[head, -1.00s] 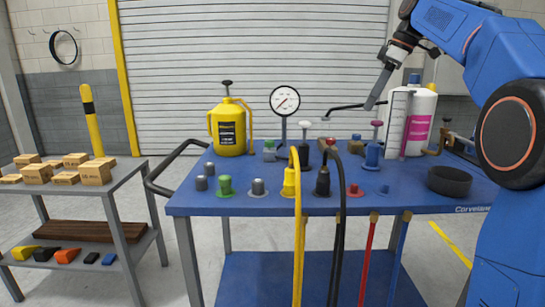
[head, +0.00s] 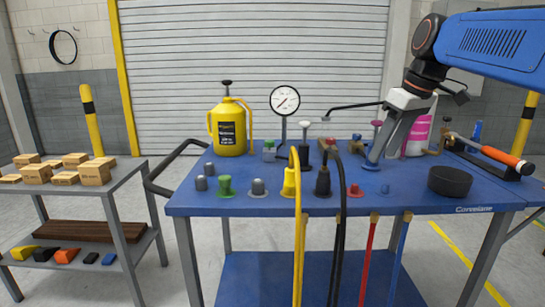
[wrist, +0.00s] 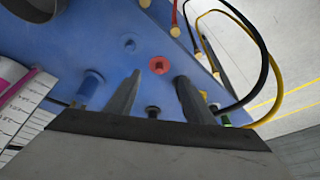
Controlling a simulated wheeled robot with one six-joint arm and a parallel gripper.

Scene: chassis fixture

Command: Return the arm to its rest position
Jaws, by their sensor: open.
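My gripper (head: 378,154) hangs from my arm over the right half of the blue bench (head: 300,202), pointing down and slightly left. It stands in front of the white bottle with a pink label (head: 417,132) and hides part of it. In the wrist view its two dark fingers (wrist: 159,76) are apart with nothing held between them. A red fitting (wrist: 159,65) shows beyond the gap between the fingertips, and a blue fitting (wrist: 89,86) shows left of them. In the head view the fingers overlap the blue fitting, and I cannot tell whether they touch it.
A yellow jug (head: 229,132), a gauge (head: 285,101) and several coloured fittings stand on the bench. Yellow and black hoses (head: 299,235) hang over its front. A black round dish (head: 450,181) and an orange-handled tool (head: 505,158) lie at right. A side shelf (head: 125,177) carries boxes.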

